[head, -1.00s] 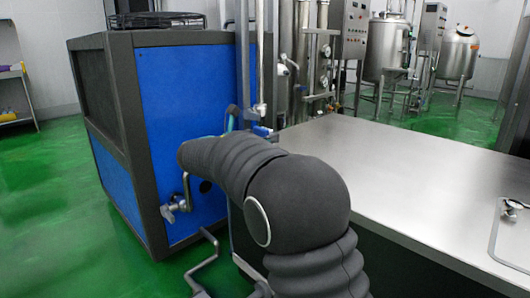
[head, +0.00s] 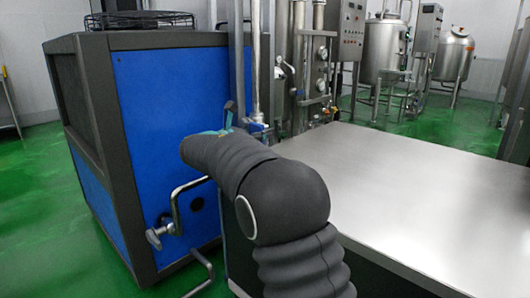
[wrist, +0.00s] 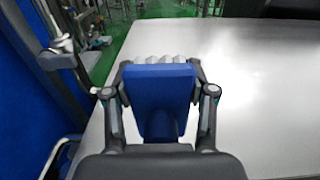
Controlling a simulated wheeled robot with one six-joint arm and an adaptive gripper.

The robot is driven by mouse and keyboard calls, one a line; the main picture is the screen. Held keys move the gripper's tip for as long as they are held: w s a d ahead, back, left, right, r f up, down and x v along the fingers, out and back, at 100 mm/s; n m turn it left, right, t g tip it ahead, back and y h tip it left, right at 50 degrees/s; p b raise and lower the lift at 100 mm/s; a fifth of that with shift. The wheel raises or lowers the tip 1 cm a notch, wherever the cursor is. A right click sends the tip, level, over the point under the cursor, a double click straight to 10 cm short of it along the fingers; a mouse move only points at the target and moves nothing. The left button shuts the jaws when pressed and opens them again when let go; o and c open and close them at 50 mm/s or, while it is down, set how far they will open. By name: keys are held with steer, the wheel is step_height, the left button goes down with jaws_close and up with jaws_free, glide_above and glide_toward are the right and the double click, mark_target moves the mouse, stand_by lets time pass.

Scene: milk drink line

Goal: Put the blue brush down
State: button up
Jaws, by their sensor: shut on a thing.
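The blue brush (wrist: 160,88) shows in the wrist view, with pale grey bristles along its far edge. My gripper (wrist: 160,92) is shut on it, with one finger on each side. The brush is in front of the steel table top (wrist: 245,95); I cannot tell how high it is or whether it touches the surface. In the head view my dark arm hides the brush, and only small teal parts near the gripper (head: 224,125) show past it. The steel table (head: 400,185) lies to the right of my arm.
A blue and dark grey machine cabinet (head: 165,140) stands close at the left, with a metal crank handle (head: 172,215) on its front. Steel pipes (head: 262,70) rise behind my arm. The visible table top is bare. Tanks (head: 385,55) stand farther back.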

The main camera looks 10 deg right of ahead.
steer(key=shift+w+d+f, duration=0.5)
steer(key=shift+w+f, duration=0.6)
steer(key=shift+f, duration=0.3)
steer(key=shift+w+d+f, duration=0.5)
steer(key=shift+w+f, duration=0.55)
steer(key=shift+f, duration=0.35)
steer(key=shift+w+d+f, duration=0.5)
steer(key=shift+w+f, duration=0.6)
steer(key=shift+f, duration=0.3)
steer(key=shift+f, duration=0.15)
steer(key=o, duration=1.2)
